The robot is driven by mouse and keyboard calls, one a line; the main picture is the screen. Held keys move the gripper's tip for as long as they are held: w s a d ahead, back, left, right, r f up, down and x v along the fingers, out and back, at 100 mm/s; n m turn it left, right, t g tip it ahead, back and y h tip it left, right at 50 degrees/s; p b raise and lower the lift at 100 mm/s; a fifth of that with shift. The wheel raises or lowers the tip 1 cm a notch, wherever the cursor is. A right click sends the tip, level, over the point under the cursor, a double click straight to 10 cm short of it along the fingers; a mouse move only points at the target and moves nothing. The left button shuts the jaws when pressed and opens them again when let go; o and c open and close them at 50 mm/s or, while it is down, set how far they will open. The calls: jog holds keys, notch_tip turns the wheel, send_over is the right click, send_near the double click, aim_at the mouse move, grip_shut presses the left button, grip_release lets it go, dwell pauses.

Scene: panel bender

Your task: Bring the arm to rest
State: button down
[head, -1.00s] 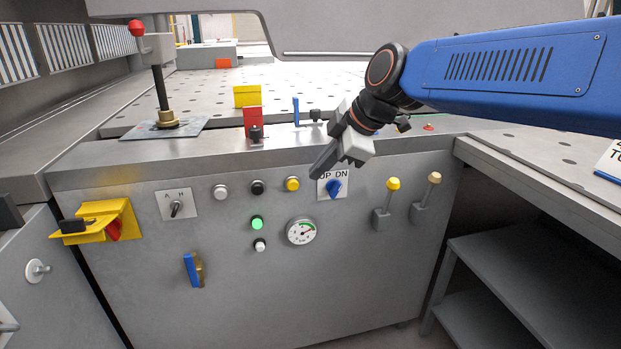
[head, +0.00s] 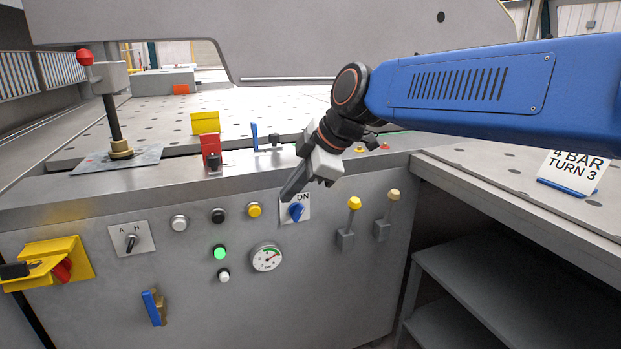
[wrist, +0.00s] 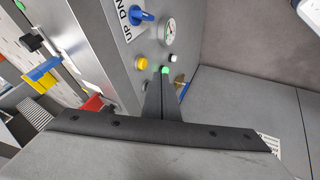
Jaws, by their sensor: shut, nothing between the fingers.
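My gripper (head: 291,192) is shut and empty. In the head view its fingers point down and left, in front of the panel's top edge, beside the blue UP/DN selector knob (head: 296,212) and hiding part of its label. I cannot tell the gap between fingertips and panel. In the wrist view the closed fingers (wrist: 163,76) reach up the middle, with the lit green button (wrist: 165,70) just past their tips. My blue arm comes in from the right above the machine bed.
The grey front panel (head: 190,315) carries buttons, a pressure gauge (head: 267,257), two yellowish levers (head: 354,204) and a yellow lockout bracket (head: 52,262). A red-knobbed clamp (head: 113,115) stands at left.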

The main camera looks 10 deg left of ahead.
jog(key=s+d+f+m+t+h, duration=0.15)
jog(key=d+m, duration=0.25)
jog(key=d, duration=0.5)
jog(key=s+d+f+m+h, duration=0.1)
jog(key=s+d+f+m, duration=0.25)
jog(key=d, duration=0.55)
jog(key=s+d+f+m+t+h, duration=0.15)
jog(key=d+m, duration=0.25)
jog(key=d, duration=0.6)
jog(key=s+d+f+m+h, duration=0.3)
jog(key=s+d+f+m, duration=0.8)
jog(key=d, duration=0.4)
jog(key=s+f, duration=0.1)
jog(key=s, duration=0.1)
jog(key=shift+s+d+f+g, duration=0.35)
jog(key=shift+g, duration=0.05)
jog(key=shift+r, duration=0.1)
